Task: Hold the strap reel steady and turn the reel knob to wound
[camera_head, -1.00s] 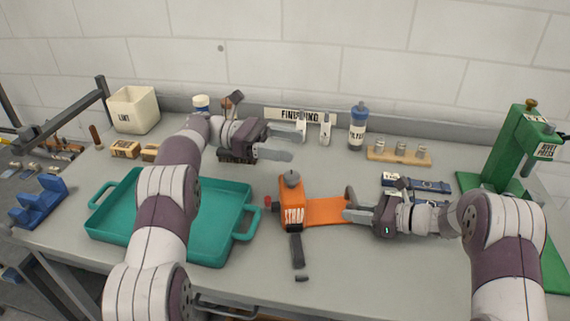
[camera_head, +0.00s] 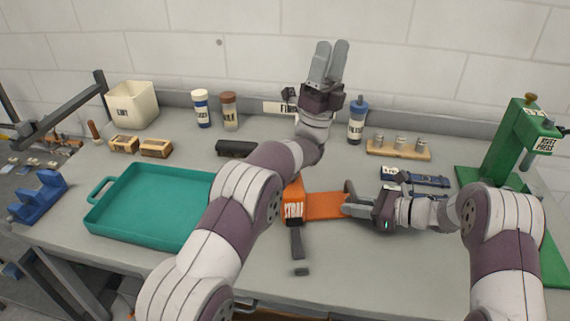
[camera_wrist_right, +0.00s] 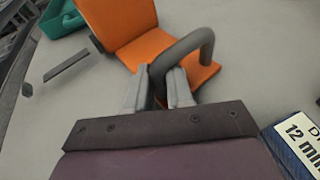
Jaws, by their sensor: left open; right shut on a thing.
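The orange strap reel (camera_head: 294,207) stands on the bench in the middle, with its orange base plate (camera_head: 325,206) reaching right and a dark strap (camera_head: 296,243) hanging forward. My left arm hides its top, so the knob is out of sight. My right gripper (camera_head: 350,205) is at the right end of the base plate. In the right wrist view its fingers (camera_wrist_right: 160,88) are shut on the grey bent handle (camera_wrist_right: 186,45) of the reel. My left gripper (camera_head: 328,62) is raised high above the back of the bench, fingers up, open and empty.
A teal tray (camera_head: 150,238) lies at the left. The green rivet press (camera_head: 510,150) stands at the right. Bottles (camera_head: 202,108), a filter bottle (camera_head: 357,122) and a wooden rack (camera_head: 398,154) line the back. A blue box (camera_head: 415,179) lies behind my right gripper.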

